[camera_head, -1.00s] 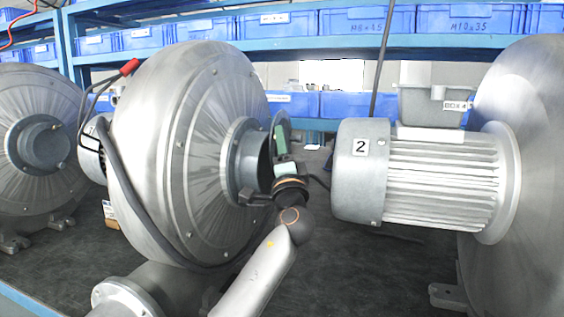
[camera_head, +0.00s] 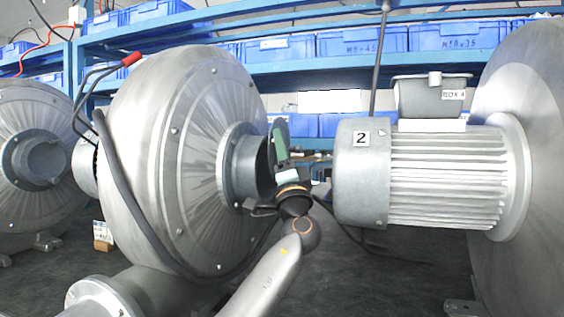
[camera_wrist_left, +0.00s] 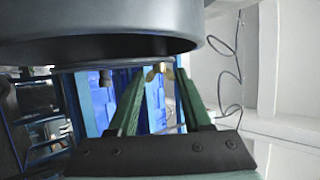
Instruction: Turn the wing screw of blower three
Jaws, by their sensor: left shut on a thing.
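A brass wing screw (camera_wrist_left: 156,70) shows small between my green fingertips in the left wrist view, below the dark rim of a round grey pipe mouth (camera_wrist_left: 100,30). My left gripper (camera_wrist_left: 160,74) is shut on it. In the head view my left gripper (camera_head: 279,132) points up beside the round port (camera_head: 243,165) of a large grey blower (camera_head: 190,150). The wing screw cannot be made out there. No number shows on this blower. My right gripper is not in view.
A ribbed motor labelled 2 (camera_head: 445,175) stands close to the right of my left gripper. Another blower (camera_head: 35,160) is at the far left. A black cable (camera_head: 130,200) hangs over the middle blower. Blue bins (camera_head: 360,42) fill the shelf behind.

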